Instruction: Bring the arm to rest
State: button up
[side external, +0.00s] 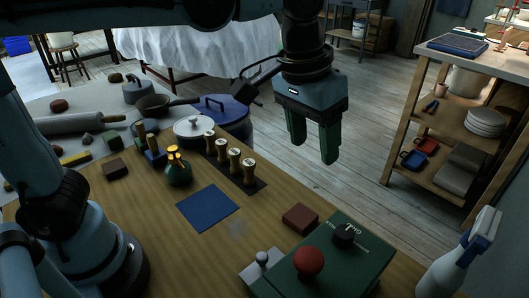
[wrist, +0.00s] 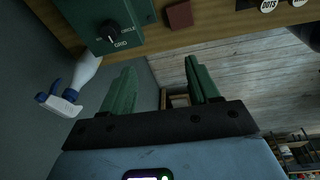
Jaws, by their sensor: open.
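My gripper (side external: 314,143) hangs from the arm with its two green fingers pointing down, high beyond the far edge of the wooden table (side external: 150,235). The fingers are apart and nothing is between them. In the wrist view the gripper (wrist: 157,80) also shows its two fingers spread, with the floor and the table edge behind them. No object touches the fingers in either view.
A green box (side external: 325,262) with a red knob, a brown block (side external: 300,218), a blue square (side external: 207,208) and a row of stamps (side external: 235,162) are on the table. A spray bottle (side external: 455,262) stands front right. Shelves (side external: 455,130) stand right; the floor between is clear.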

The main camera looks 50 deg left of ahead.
jog(key=s+a+f+t, duration=0.2)
jog(key=a+f, duration=0.2)
jog(key=a, duration=0.4)
jog(key=s+a+f+n+t+y, duration=0.1)
jog(key=s+a+f+t, duration=0.2)
jog(key=a, duration=0.6)
jog(key=shift+a+f, duration=0.25)
jog(key=shift+f, duration=0.5)
jog(key=shift+c, duration=0.2)
